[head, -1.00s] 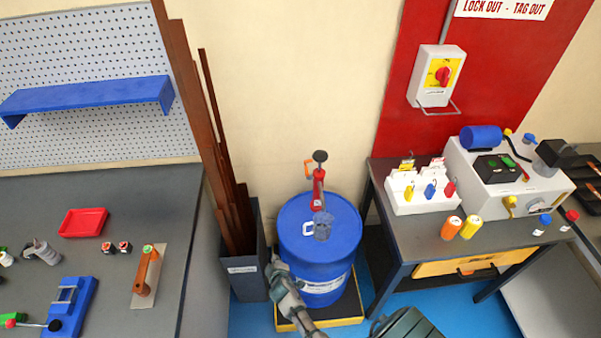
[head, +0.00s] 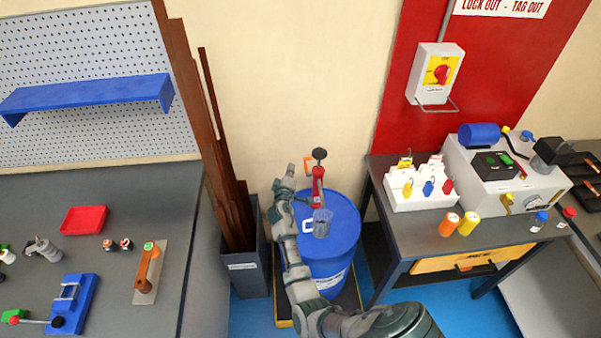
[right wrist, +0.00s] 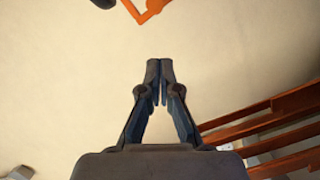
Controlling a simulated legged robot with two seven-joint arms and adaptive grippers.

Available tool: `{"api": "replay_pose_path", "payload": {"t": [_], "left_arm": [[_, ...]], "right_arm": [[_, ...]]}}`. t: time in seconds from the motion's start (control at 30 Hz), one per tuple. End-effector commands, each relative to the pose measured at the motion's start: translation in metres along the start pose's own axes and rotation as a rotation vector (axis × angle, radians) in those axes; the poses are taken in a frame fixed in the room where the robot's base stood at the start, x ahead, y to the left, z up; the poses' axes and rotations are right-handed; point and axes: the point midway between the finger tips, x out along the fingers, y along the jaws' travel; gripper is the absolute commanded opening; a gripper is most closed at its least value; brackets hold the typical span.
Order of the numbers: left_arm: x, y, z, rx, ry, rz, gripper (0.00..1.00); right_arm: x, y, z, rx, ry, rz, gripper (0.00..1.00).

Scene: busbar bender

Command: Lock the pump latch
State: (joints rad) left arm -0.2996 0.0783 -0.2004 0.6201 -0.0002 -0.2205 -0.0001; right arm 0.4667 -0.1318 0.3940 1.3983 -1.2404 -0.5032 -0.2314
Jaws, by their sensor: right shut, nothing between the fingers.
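A red pump (head: 318,188) with a dark round knob stands upright on the blue drum (head: 345,245). An orange bent latch piece (head: 308,163) sits at the pump's upper left. In the right wrist view, an orange bent bar (right wrist: 148,13) shows at the top edge, partly cut off, beyond the fingertips. My right gripper (head: 289,167) is left of the pump, above the drum's back left side, apart from the latch in the picture. The right wrist view shows its fingers (right wrist: 159,65) shut and empty. My left gripper is not in view.
A grey bin with long brown bars (head: 235,215) stands left of the drum. The drum also bears a clear cup (head: 322,222). A bench with a white padlock rack (head: 420,192) is on the right. A grey workbench (head: 100,210) is on the left.

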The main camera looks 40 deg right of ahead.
Motion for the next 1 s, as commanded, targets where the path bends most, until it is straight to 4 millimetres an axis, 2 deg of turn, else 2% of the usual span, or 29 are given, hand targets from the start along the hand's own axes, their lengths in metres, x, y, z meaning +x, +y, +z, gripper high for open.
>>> {"api": "replay_pose_path", "payload": {"t": [0.03, 0.1, 0.3, 0.73, 1.0], "left_arm": [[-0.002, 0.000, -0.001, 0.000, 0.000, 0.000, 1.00], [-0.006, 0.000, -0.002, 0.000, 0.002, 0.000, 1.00], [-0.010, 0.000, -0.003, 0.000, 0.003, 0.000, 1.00], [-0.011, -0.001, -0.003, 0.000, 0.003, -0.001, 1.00], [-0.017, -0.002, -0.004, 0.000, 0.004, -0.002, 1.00]], "right_arm": [[0.006, 0.000, 0.006, -0.002, -0.003, -0.001, 0.00], [0.007, 0.001, 0.017, -0.002, -0.002, -0.001, 0.00], [0.011, 0.001, 0.036, -0.001, 0.000, 0.000, 0.00], [0.013, 0.001, 0.041, 0.007, 0.000, -0.002, 0.00], [0.017, 0.010, 0.060, 0.097, -0.002, -0.024, 0.00]]}}
